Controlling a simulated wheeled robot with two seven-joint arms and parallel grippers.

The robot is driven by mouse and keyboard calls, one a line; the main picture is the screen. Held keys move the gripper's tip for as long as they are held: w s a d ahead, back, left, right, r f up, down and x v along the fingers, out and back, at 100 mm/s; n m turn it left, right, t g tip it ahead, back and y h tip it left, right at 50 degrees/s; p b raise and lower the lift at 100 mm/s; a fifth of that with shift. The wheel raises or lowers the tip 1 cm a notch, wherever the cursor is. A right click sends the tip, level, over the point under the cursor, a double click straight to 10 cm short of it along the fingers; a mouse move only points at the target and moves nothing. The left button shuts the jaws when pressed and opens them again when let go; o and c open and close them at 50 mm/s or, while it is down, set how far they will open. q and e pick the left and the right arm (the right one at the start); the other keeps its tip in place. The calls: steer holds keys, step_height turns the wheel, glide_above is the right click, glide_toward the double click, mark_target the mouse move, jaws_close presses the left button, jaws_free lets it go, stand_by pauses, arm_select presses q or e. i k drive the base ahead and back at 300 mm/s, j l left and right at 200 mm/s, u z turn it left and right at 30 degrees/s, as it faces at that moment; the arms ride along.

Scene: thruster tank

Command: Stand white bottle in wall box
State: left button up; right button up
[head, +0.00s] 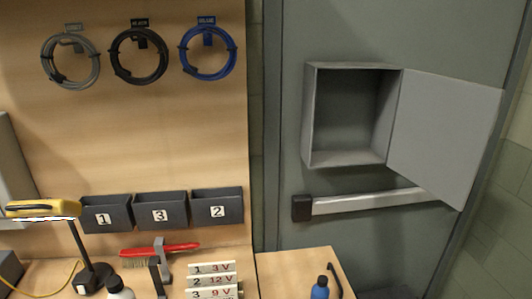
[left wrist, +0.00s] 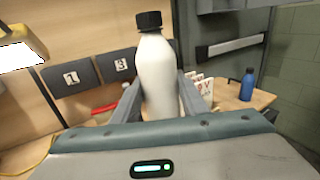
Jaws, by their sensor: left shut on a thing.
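The white bottle (left wrist: 156,65) with a black cap stands upright between the fingers of my left gripper (left wrist: 160,95) in the left wrist view. The gripper is shut on its body. In the head view only the top of the white bottle (head: 119,292) shows, at the bottom edge left of centre; the gripper there is not clearly seen. The grey wall box (head: 309,115) hangs on the grey door at upper right, well away from the bottle. Its lid (head: 445,135) is swung open to the right, and its inside looks empty. My right gripper is not in view.
A silver push bar (head: 375,200) runs below the box. A blue bottle (head: 320,288) stands on the bench at right. Numbered bins (head: 160,211), a red brush (head: 185,247), label blocks (head: 212,281) and a yellow lamp (head: 42,208) are at left. Space before the box looks clear.

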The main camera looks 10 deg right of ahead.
mark_target(357, 155)
steer(key=i+l, duration=0.1)
steer(key=l, duration=0.35)
steer(key=i+l, duration=0.1)
steer(key=l, duration=0.35)
steer(key=i+l, duration=0.1)
steer(key=l, duration=0.35)
steer(key=i+l, duration=0.1)
steer(key=l, duration=0.35)
steer(key=i+l, duration=0.1)
steer(key=l, duration=0.35)
steer(key=i+l, duration=0.1)
steer(key=l, duration=0.35)
steer(key=i+l, duration=0.1)
steer(key=l, duration=0.35)
